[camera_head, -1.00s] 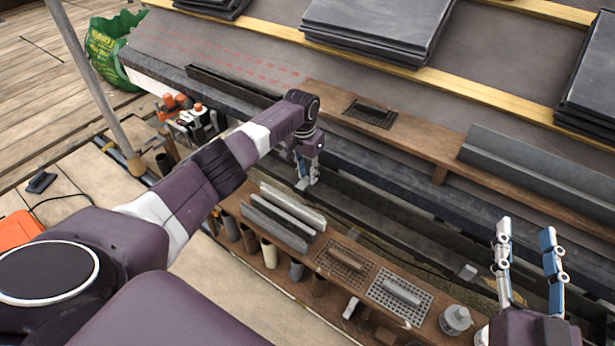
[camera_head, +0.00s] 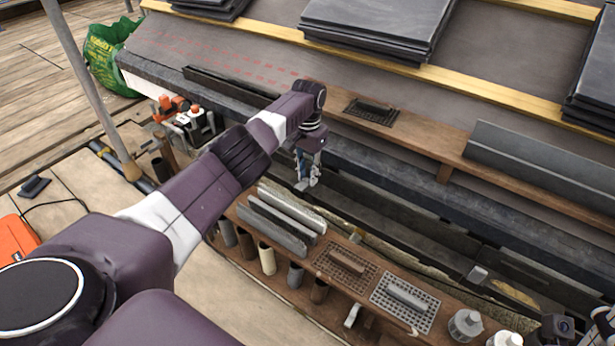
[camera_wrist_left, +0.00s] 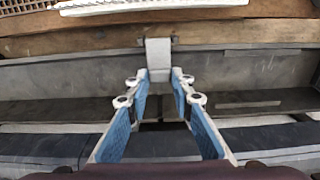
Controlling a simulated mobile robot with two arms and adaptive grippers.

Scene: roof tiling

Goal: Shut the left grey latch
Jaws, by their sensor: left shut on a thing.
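The left grey latch (camera_wrist_left: 158,58) is a small pale block on a hinge at the gutter edge, upright in the left wrist view. My left gripper (camera_wrist_left: 159,76) has its blue-padded fingertips closed around the lower end of this latch. In the head view my left gripper (camera_head: 307,183) reaches down into the dark gutter channel, and the latch there is mostly hidden by the fingers. A second grey latch (camera_head: 478,275) stands farther right along the same channel. My right gripper (camera_head: 602,322) is cut off at the lower right corner, so its jaw state is unclear.
A wooden tool rack (camera_head: 350,240) in front holds grey strips (camera_head: 275,222), a brown float (camera_head: 345,265) and a grey float (camera_head: 405,298). Slate stacks (camera_head: 375,25) lie on the roof behind.

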